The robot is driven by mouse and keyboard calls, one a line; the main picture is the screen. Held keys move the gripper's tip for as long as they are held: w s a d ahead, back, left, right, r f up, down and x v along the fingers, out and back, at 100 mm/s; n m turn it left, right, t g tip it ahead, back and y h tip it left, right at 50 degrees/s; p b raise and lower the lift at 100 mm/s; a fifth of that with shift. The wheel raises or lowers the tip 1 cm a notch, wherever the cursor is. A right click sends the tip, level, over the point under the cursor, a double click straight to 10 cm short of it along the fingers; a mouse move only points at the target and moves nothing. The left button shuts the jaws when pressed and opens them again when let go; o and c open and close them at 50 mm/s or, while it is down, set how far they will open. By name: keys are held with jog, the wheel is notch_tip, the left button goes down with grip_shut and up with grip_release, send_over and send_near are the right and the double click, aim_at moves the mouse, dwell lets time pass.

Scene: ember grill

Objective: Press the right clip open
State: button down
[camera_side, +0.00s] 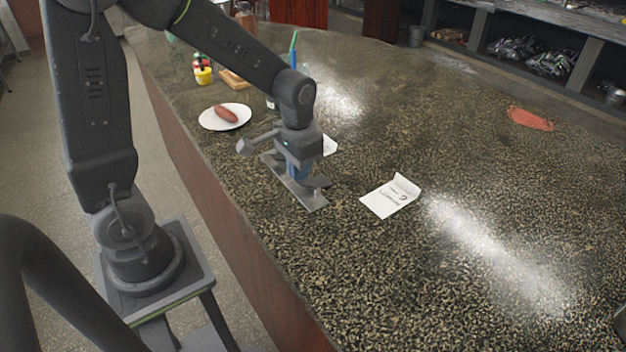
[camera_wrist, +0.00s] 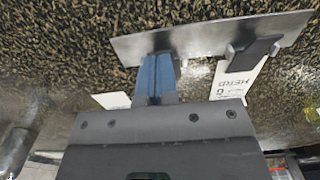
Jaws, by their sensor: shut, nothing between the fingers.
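A flat grey metal plate (camera_side: 308,197) lies on the counter under my gripper, and it also shows in the wrist view (camera_wrist: 205,38). A dark clip (camera_wrist: 255,50) sits on the plate's right part in the wrist view; in the side view this dark clip (camera_side: 319,182) is at the near end. My gripper (camera_side: 299,170) points down over the plate, with its blue fingers shut and empty. In the wrist view the fingers (camera_wrist: 157,65) are left of that clip, apart from it. The fingers and wrist may hide another clip; I cannot tell whether they touch the plate.
A printed white paper (camera_side: 391,196) lies on the speckled counter right of the plate. Another white paper (camera_side: 329,145) shows behind my gripper. A white plate (camera_side: 225,117) with a sausage (camera_side: 226,114) stands at left. A red patch (camera_side: 530,119) is far right. The right counter is mostly clear.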

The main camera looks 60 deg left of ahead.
jog(key=shift+f, duration=1.2)
jog(key=shift+r, duration=3)
jog(key=shift+s+r, duration=0.1)
jog(key=shift+r, duration=0.1)
jog(key=s+d+r+t, duration=0.4)
jog(key=s+r+t, duration=0.1)
jog(key=s+r, duration=0.4)
jog(key=s, duration=0.2)
jog(key=shift+s+d+r+t, duration=0.2)
jog(key=shift+s+r+t, duration=0.1)
jog(key=shift+s, duration=0.1)
